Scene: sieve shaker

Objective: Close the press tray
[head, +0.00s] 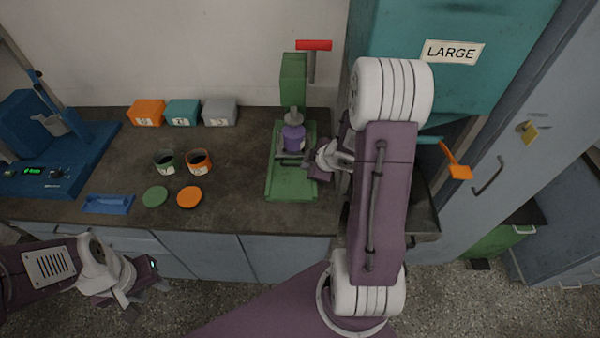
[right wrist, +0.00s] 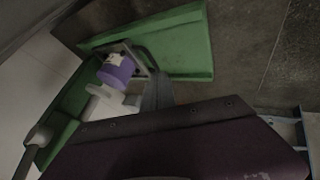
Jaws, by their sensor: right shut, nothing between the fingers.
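The green press (head: 292,85) with a red handle (head: 314,45) stands at the right of the counter; its base plate (head: 290,186) lies flat. A purple cup (head: 293,138) stands under the press's ram. My right gripper (head: 303,163) is shut and empty, low over the base plate, close to the cup. In the right wrist view the purple cup (right wrist: 114,72) is just beyond the fingers (right wrist: 150,82); I cannot tell whether they touch anything. My left gripper (head: 150,284) hangs in front of the counter, away from the press.
Orange (head: 146,112), teal (head: 183,112) and grey (head: 220,112) bins stand along the wall. Two open pots (head: 199,161) and two round lids (head: 189,197) are mid-counter. A blue machine (head: 40,150) is at left. The teal unit marked LARGE (head: 450,52) is at right.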

